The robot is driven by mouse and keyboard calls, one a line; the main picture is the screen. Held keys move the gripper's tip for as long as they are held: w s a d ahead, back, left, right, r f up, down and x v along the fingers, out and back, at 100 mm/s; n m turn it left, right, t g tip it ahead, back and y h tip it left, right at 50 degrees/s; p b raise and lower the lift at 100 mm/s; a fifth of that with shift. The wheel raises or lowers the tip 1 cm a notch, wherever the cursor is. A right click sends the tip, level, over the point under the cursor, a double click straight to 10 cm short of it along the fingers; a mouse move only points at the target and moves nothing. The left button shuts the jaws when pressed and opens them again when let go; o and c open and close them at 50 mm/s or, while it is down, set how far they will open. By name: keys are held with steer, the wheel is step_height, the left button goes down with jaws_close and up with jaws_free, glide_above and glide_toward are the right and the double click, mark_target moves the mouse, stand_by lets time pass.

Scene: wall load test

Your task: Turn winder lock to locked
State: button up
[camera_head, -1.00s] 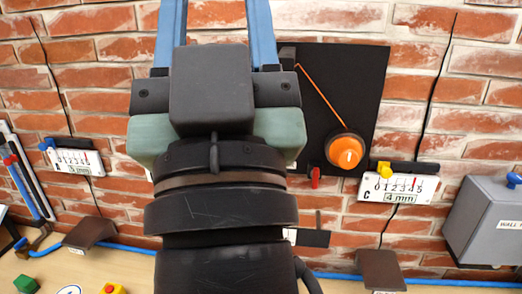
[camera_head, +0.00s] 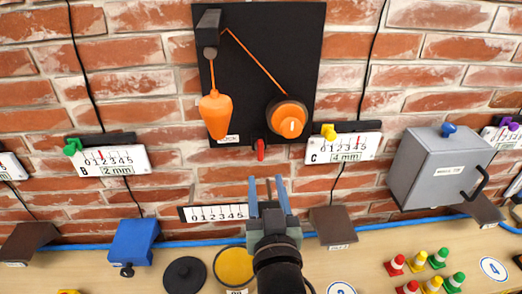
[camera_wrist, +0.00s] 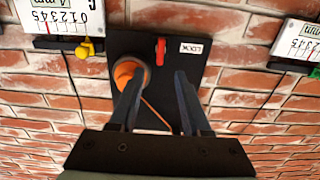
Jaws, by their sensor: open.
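The winder lock is a small red lever (camera_head: 260,150) at the lower edge of the black wall panel (camera_head: 262,70), right of a white label reading LOCK (camera_head: 228,140). The lever stands about upright in the picture. It also shows in the wrist view (camera_wrist: 160,50), where the scene is upside down. The orange winder knob (camera_head: 288,120) is above and right of the lever. My gripper (camera_head: 267,187) is open and empty, below the panel in the head view. In the wrist view its fingers (camera_wrist: 159,82) point toward the panel, with the lever seen between and beyond the tips.
An orange weight (camera_head: 215,113) hangs on a cord from a pulley (camera_head: 210,52) left of the lever. Gauge C (camera_head: 343,147) with a yellow clip is to the right. A grey box (camera_head: 437,168) juts out farther right. A bench (camera_head: 390,255) with cones runs below.

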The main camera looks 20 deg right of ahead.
mark_target(261, 152)
steer(key=p+x, duration=0.2)
steer(key=x, duration=0.7)
jaws_close()
